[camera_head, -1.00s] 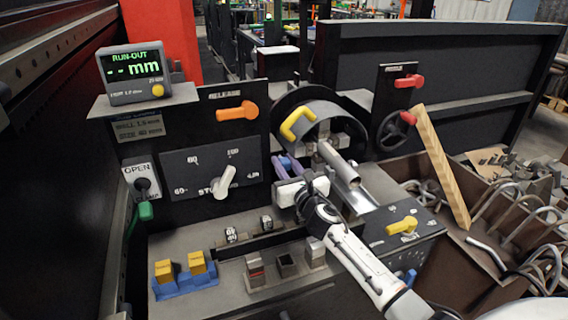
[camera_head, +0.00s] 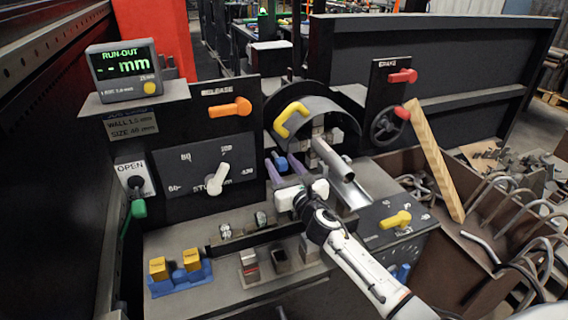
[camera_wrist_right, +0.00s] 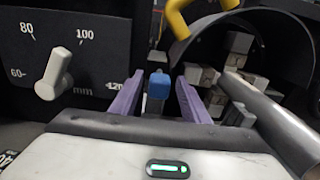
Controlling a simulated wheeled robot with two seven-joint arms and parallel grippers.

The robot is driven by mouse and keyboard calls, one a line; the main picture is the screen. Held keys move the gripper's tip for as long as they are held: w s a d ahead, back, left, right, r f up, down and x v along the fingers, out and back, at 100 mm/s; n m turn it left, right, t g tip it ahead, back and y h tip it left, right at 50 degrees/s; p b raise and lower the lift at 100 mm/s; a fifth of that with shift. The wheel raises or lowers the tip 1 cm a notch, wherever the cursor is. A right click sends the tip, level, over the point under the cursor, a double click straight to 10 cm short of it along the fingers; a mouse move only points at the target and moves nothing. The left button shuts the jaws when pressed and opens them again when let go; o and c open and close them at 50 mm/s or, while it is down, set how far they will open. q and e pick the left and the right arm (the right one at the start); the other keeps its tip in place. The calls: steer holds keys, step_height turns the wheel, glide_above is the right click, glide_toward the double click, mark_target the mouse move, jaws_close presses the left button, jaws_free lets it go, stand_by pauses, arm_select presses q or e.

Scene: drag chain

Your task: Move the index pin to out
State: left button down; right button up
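A small blue knob (camera_head: 281,164), which looks like the index pin, sits low beside the chuck, right of the dial panel. In the right wrist view the blue knob (camera_wrist_right: 159,84) stands upright on a grey stem. My right gripper (camera_head: 284,169) is at the knob, its two purple fingers on either side of it. In the right wrist view the right gripper (camera_wrist_right: 159,79) is open, with gaps between the fingers and the knob. The lower stem is partly hidden by the gripper body. My left gripper is not in view.
A yellow handle (camera_head: 291,120) on the chuck hood is close above the right gripper. A metal tube (camera_head: 340,170) lies just right of it. A dial panel (camera_head: 206,168) is to the left. Yellow blocks on a blue holder (camera_head: 180,278) stand at front left.

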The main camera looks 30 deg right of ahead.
steer(key=s+a, duration=0.1)
steer(key=s, duration=0.9)
steer(key=shift+a, duration=0.3)
